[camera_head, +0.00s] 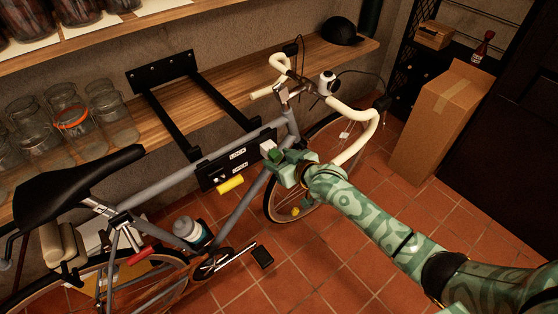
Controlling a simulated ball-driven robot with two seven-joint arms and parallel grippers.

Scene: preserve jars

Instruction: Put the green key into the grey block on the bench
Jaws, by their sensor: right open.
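My right gripper (284,166), patterned in pale green, reaches in from the lower right to the right end of a black panel (210,177). It is open. A small dark green piece (275,155) shows at its fingers; it may be the green key, but I cannot tell whether it touches them. A small whitish-grey block (267,146) sits just above that piece, at the panel's end. The panel lies across the bicycle frame and carries white labels. A yellow cylinder-like piece (230,184) shows at its lower edge. My left gripper is out of view.
A bicycle (162,188) fills the middle, beside a wooden shelf (225,86) with black brackets. Glass jars (72,122) stand at left, a black cap (342,31) at the back. A cardboard box (437,120) stands right. Tiled floor is open at lower centre.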

